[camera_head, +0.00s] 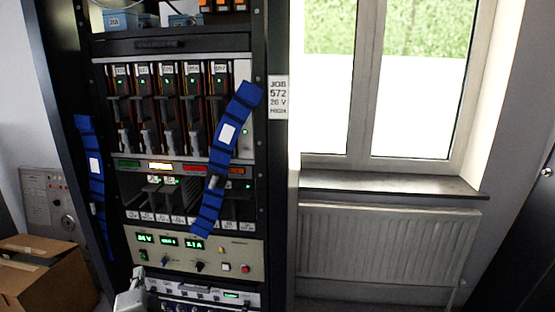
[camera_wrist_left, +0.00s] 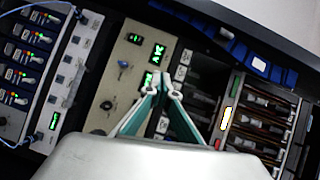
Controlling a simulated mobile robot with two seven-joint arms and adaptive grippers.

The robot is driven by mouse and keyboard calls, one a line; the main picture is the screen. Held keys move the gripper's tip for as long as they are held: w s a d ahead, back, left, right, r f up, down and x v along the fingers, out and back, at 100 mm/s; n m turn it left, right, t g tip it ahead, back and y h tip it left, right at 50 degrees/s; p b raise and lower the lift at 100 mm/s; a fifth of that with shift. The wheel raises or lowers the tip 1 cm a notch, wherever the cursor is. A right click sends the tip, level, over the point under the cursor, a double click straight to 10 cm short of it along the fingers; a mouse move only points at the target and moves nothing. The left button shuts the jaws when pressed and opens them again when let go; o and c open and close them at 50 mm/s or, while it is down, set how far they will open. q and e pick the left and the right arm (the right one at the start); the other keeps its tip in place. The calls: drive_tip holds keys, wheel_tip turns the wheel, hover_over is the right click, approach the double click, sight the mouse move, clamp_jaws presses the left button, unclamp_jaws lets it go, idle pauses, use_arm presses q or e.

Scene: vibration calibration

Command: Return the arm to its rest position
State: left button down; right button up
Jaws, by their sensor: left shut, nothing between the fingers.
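My left gripper (camera_head: 138,274) shows at the bottom of the head view, in front of the lower part of the equipment rack (camera_head: 277,200). In the left wrist view, its two fingers (camera_wrist_left: 164,82) meet at the tips, shut with nothing between them. Behind them is the beige power supply panel (camera_head: 215,250) with green displays and knobs; it also shows in the left wrist view (camera_wrist_left: 118,75). I cannot tell the exact gap between fingertips and panel. My right gripper is in neither view.
A blue strap (camera_head: 240,112) hangs slanted across the rack's right side; another (camera_head: 92,150) hangs on its left post. A cardboard box (camera_head: 45,275) stands at lower left. A window and radiator (camera_head: 385,245) are to the right. A label (camera_head: 278,97) reads JOB 572.

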use_arm(q)
drive_tip(key=s+d+f+n+g+h, duration=0.1)
drive_tip(key=s+d+f+h, duration=0.3)
drive_tip(key=f, duration=0.3)
drive_tip(key=s+d+f+n+h, duration=0.1)
drive_tip(key=s+d+f, duration=0.4)
drive_tip(key=f, duration=0.3)
drive_tip(key=s+d+f+n+g+h, duration=0.1)
drive_tip(key=s+d+f, duration=0.3)
drive_tip(key=s, duration=0.4)
drive_tip(key=s+d+f+n+g+h, duration=0.2)
drive_tip(key=s+d+f+n+h, duration=0.1)
drive_tip(key=s, duration=0.6)
wheel_tip(320, 180, down, 3)
drive_tip(key=shift+s+d+r+n+h, duration=0.15)
drive_tip(key=shift+d+n+h, duration=0.35)
drive_tip(key=shift+d, duration=0.65)
